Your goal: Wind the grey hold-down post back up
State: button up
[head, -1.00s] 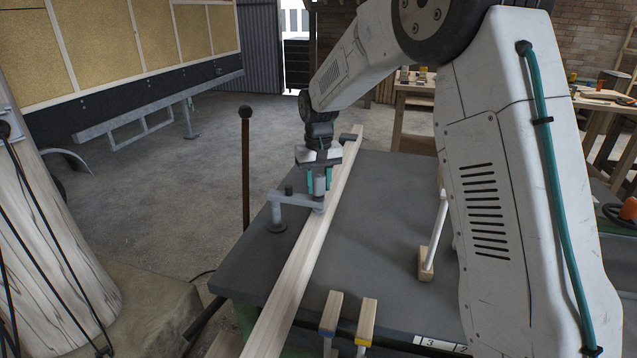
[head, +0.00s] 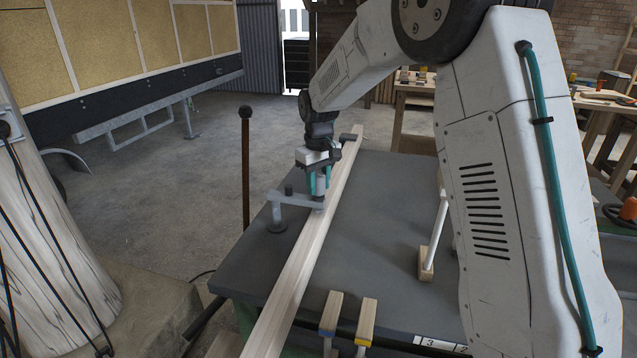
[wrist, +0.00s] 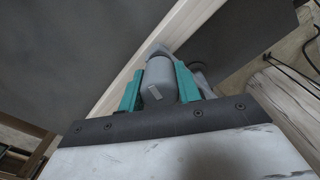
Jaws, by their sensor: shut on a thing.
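The grey hold-down post (head: 319,186) stands upright at the end of a grey clamp arm (head: 296,200), over a long pale board (head: 306,249). The arm runs left to a round-based column (head: 278,213) on the bench. My gripper (head: 319,182) points down, its teal fingers shut on the top of the post. In the wrist view the grey post head (wrist: 159,80), with a small pale mark, sits between the two teal fingers (wrist: 160,84). The post's lower end is close to the board; I cannot tell whether it touches.
The dark bench top (head: 375,215) is mostly clear right of the board. A white rod on a wooden block (head: 426,263) stands there. Two wooden-handled tools (head: 348,316) lie at the front edge. A brown rod with a ball top (head: 246,165) rises behind the bench's left side.

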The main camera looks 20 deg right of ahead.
aim_at(319, 175)
jog(key=o, duration=1)
jog(key=shift+d, duration=0.1)
jog(key=shift+c, duration=0.2)
notch_tip(319, 175, up, 8)
jog(key=shift+f, duration=0.1)
jog(key=s+d+r+m, duration=0.1)
jog(key=s+r+m, duration=0.1)
jog(key=s, duration=1.9)
jog(key=s+d+r+m+t, duration=0.1)
jog(key=s+d+m, duration=0.1)
jog(key=s, duration=1.9)
jog(key=shift+r, duration=0.4)
